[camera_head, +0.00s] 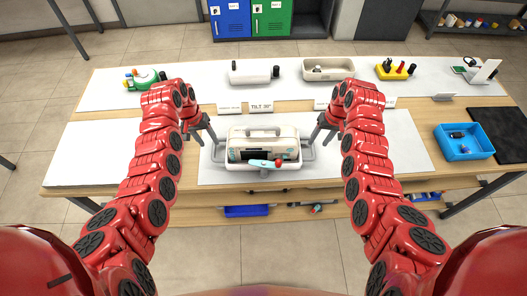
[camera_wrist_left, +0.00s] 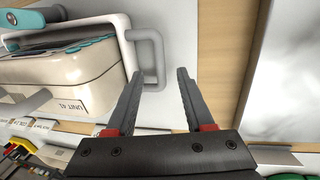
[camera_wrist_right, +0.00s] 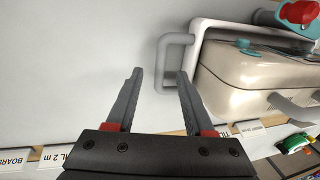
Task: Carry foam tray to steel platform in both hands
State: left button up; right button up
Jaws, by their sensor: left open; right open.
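The tray (camera_head: 233,162) is pale grey with a loop handle on each short side, and stands on the front worktop. A cream unit with a top handle (camera_head: 262,134) sits in it, with a teal-and-red tool (camera_head: 266,163) at its front. My left gripper (camera_head: 216,141) is open at the tray's left handle (camera_wrist_left: 160,60); the handle's outer bar appears between its fingertips (camera_wrist_left: 157,72). My right gripper (camera_head: 313,140) is open at the right handle (camera_wrist_right: 162,65), likewise between its fingertips (camera_wrist_right: 160,72). Neither grips. I cannot tell which surface is the steel platform.
A blue bin (camera_head: 465,153) and black mat (camera_head: 500,130) are at the right. The front-left white surface (camera_head: 95,155) is clear.

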aim_at(213, 149)
pick_arm(q)
jog(key=shift+d+f, duration=0.25)
jog(key=shift+f, duration=1)
jog(key=shift+d+f, duration=0.25)
jog(key=shift+f, duration=1)
pick_arm(e)
jog(key=shift+a+f, duration=0.25)
jog(key=shift+f, duration=1)
jog(key=shift+a+f, duration=0.25)
jog(key=shift+f, duration=1)
pick_arm(q)
jog(key=shift+c, duration=0.3)
pick_arm(e)
jog(key=shift+c, duration=0.2)
pick_arm(q)
grip_shut()
pick_arm(e)
grip_shut()
